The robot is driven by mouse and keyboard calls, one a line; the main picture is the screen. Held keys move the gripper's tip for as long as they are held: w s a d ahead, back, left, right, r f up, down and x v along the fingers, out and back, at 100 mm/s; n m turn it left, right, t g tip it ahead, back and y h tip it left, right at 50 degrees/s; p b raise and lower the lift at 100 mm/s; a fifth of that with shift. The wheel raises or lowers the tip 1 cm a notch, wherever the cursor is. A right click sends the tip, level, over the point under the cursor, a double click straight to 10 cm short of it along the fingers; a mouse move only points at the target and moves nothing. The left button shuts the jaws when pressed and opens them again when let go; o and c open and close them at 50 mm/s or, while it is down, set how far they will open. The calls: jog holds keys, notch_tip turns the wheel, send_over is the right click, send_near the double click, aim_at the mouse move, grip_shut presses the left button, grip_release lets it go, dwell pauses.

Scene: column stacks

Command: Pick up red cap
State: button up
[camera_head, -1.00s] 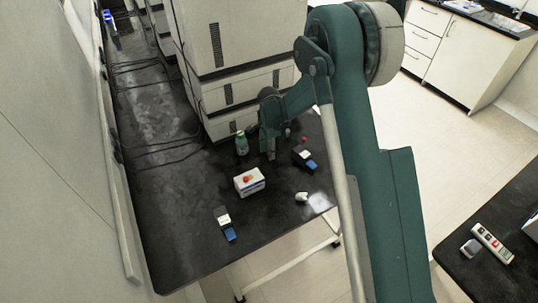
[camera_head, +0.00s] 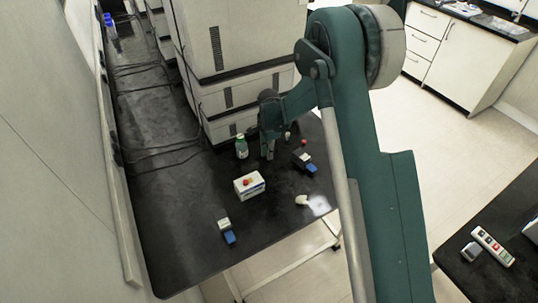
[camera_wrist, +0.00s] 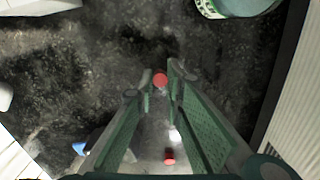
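In the wrist view a round red cap (camera_wrist: 160,80) shows between the tips of my gripper (camera_wrist: 162,76). The two green fingers stand apart, with a narrow gap on either side of it. I cannot tell how far below the tips it is. A second small red piece (camera_wrist: 169,156) lies lower in the wrist view, between the fingers' bases. In the head view my gripper (camera_head: 267,153) points down over the black bench. A small red piece (camera_head: 304,141) lies to its right. The cap between the fingertips is not clear in the head view.
A white box (camera_head: 249,185) with a red-orange item on top stands left of my gripper. A green bottle (camera_head: 241,147) stands behind the box. Blue-and-white devices (camera_head: 306,163) (camera_head: 228,231) lie on the bench. A small pale vial (camera_head: 288,135) and tall cabinets (camera_head: 240,50) are close behind.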

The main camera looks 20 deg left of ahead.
notch_tip(320, 180, up, 10)
jog(key=shift+f+p, duration=0.25)
jog(key=shift+p, duration=0.1)
jog(key=shift+s, duration=0.1)
dwell(0.7)
jog(key=s+a+r, duration=0.1)
jog(key=s+r, duration=0.2)
jog(key=s, duration=0.6)
jog(key=s+a+r+m+p, duration=0.1)
jog(key=s+r, duration=0.3)
jog(key=s, duration=0.5)
jog(key=shift+r+m, duration=0.15)
jog(key=shift+m, duration=0.15)
send_over(252, 178)
jog(key=shift+f, duration=3.15)
jog(key=shift+f, duration=0.15)
jog(key=shift+f, duration=1.7)
jog(key=shift+f+b, duration=0.25)
jog(key=shift+b, duration=0.05)
